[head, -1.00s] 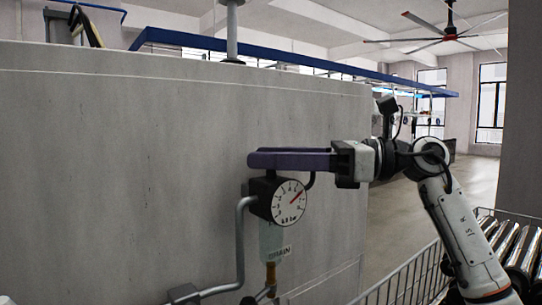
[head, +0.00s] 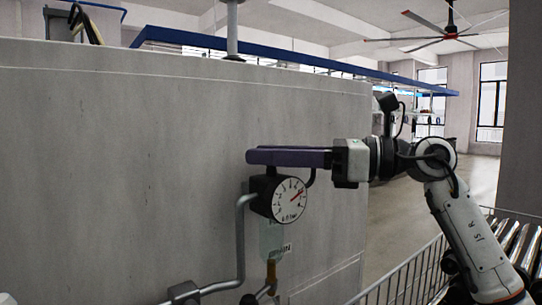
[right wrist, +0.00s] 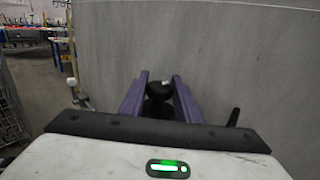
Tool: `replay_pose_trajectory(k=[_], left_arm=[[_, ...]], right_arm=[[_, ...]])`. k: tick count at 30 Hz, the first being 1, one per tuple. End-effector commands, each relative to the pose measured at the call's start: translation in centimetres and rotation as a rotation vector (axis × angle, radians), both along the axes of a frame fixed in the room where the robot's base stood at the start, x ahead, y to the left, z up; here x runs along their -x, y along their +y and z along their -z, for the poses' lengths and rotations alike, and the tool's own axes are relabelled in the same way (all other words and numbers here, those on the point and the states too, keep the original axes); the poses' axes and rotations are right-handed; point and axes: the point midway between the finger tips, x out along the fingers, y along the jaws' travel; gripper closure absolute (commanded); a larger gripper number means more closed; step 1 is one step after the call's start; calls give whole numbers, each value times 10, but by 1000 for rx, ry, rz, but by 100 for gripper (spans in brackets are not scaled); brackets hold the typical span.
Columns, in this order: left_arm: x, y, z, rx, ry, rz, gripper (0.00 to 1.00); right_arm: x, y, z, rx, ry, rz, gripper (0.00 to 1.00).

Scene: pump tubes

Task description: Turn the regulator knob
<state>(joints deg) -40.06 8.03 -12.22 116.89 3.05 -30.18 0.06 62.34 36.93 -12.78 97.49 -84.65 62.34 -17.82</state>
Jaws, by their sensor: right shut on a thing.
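In the head view the fingers hide the knob. My left gripper is not in view.
A grey pipe (head: 240,245) runs down the wall left of the gauge and bends near the bottom. A wire fence (head: 405,275) and shiny rollers (head: 515,245) stand at the lower right. Open floor (head: 400,205) lies behind my right arm.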

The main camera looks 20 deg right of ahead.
Motion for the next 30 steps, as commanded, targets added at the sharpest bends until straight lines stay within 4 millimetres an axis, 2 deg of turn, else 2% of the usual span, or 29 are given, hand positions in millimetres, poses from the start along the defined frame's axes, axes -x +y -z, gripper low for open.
replay_pose_trajectory(k=[15, 30], left_arm=[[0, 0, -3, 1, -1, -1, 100], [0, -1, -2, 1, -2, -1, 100]], right_arm=[[1, 1, 0, 4, -5, 330, 93], [0, 0, 0, 1, 2, 419, 93]])
